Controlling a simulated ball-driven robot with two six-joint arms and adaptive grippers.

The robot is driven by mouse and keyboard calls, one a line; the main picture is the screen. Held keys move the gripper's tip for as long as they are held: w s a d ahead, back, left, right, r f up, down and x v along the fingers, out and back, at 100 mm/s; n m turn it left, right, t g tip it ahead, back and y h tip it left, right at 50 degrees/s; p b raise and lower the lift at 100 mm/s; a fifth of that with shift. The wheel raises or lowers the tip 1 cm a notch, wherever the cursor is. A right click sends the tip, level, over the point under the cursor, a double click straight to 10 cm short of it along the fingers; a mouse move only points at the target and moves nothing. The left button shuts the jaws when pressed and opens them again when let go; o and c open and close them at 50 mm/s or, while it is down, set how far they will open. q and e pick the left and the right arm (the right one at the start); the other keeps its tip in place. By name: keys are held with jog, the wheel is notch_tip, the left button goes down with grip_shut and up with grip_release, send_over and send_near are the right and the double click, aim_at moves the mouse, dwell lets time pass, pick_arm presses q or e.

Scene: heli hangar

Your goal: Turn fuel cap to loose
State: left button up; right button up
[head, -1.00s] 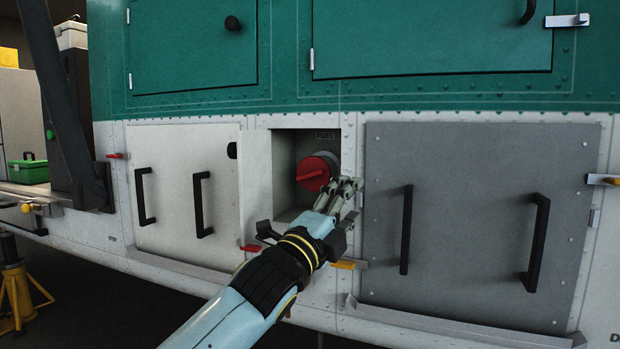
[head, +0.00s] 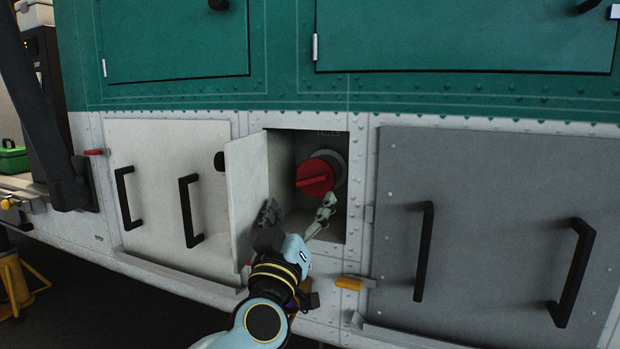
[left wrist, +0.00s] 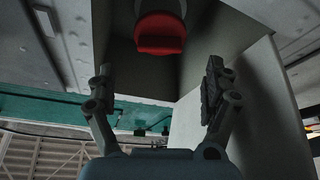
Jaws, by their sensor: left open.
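The red fuel cap (head: 316,176) sits on a grey filler neck inside an open square recess in the white panel. Its raised grip bar points left and slightly down in the head view. My left gripper (head: 298,216) is open and empty, below the cap at the recess mouth, with its fingers spread and apart from the cap. In the left wrist view the cap (left wrist: 160,36) is ahead, beyond the open fingers (left wrist: 160,84). My right gripper is in neither view.
The recess door (head: 247,198) stands open on the left, close to my left gripper. A grey panel with black handles (head: 424,250) is to the right, and a white panel with black handles (head: 190,210) is to the left. A yellow latch (head: 350,283) juts out below the recess.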

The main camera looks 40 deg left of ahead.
aim_at(310, 182)
pick_arm(q)
jog(key=x, duration=0.7)
jog(key=shift+w+p, duration=0.1)
jog(key=shift+p, duration=0.2)
jog(key=shift+r, duration=0.1)
jog(key=c, duration=1.1)
